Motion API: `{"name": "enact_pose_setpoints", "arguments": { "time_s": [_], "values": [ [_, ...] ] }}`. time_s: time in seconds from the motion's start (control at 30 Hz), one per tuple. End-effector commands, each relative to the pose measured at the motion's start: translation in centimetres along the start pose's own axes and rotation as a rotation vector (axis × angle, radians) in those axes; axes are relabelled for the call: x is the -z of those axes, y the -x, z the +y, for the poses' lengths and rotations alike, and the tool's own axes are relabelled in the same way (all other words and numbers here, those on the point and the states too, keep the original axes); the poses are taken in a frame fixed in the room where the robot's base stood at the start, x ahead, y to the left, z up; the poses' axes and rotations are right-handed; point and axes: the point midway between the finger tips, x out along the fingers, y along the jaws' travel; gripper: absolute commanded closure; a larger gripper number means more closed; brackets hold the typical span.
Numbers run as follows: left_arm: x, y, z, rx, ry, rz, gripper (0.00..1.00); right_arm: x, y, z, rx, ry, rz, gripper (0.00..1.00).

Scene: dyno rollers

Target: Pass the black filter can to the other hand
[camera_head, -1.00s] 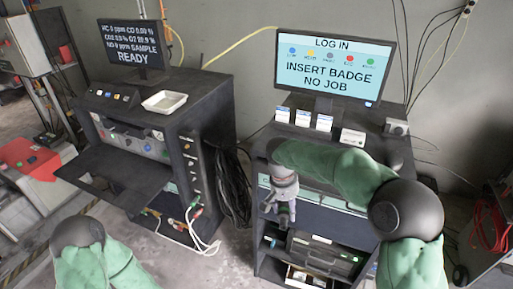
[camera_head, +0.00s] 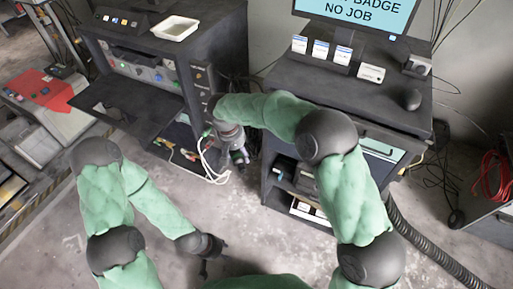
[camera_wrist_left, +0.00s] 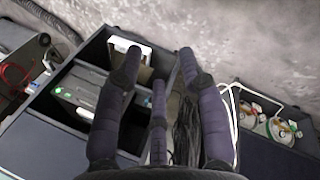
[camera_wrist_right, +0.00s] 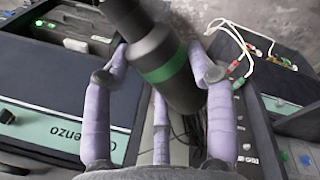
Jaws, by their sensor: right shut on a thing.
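The black filter can (camera_wrist_right: 168,62), a dark cylinder with a green band, is between the fingers of my right gripper (camera_wrist_right: 165,75) in the right wrist view. It is tilted and its upper end runs past the top edge. In the head view my right gripper (camera_head: 241,158) hangs in front of the gap between the two cabinets; I cannot make out the can there. My left gripper (camera_head: 206,268) is low in the head view, over the floor, below and left of the right one. In the left wrist view its fingers (camera_wrist_left: 158,65) are apart and empty.
The left cabinet (camera_head: 225,60) has an open shelf flap (camera_head: 125,105) and a white tray (camera_head: 174,28) on top. White cables (camera_head: 208,160) hang close to my right gripper. The right cabinet (camera_head: 340,95) has open lower shelves. The floor (camera_head: 150,225) around my left gripper is clear.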

Motion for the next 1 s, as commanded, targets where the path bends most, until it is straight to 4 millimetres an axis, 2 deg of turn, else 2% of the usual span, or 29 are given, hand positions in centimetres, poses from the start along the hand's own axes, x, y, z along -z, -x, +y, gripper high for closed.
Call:
{"name": "enact_pose_setpoints", "arguments": {
  "time_s": [0.17, 0.2, 0.23, 0.43, 0.63, 0.8, 1.0],
  "values": [
    [0.0, 0.0, 0.0, 0.000, 0.000, 0.000, 0.60, 0.8, -0.5, -2.2, 0.000, 0.064, 0.010, 0.77],
    [0.0, 0.0, 0.0, 0.000, 0.000, 0.000, 0.52, 0.9, -0.6, -2.5, 0.000, 0.072, 0.011, 0.77],
    [0.0, 0.0, 0.0, 0.000, -0.001, 0.001, 0.49, 0.9, -0.7, -2.6, 0.000, 0.077, 0.011, 0.77],
    [1.5, 0.2, 1.1, 0.016, -0.091, 0.069, 0.49, 1.1, -0.7, -2.9, 0.000, 0.086, 0.014, 0.77],
    [5.0, 1.0, 4.1, 0.085, -0.344, 0.255, 0.49, 1.1, -0.7, -2.9, 0.000, 0.085, 0.013, 0.77],
    [7.6, 2.6, 6.9, 0.187, -0.583, 0.433, 0.49, 1.1, -0.7, -2.9, 0.000, 0.085, 0.013, 0.77],
    [9.4, 5.2, 10.2, 0.350, -0.854, 0.628, 0.49, 1.1, -0.7, -2.9, 0.000, 0.085, 0.013, 0.77]
  ]
}}
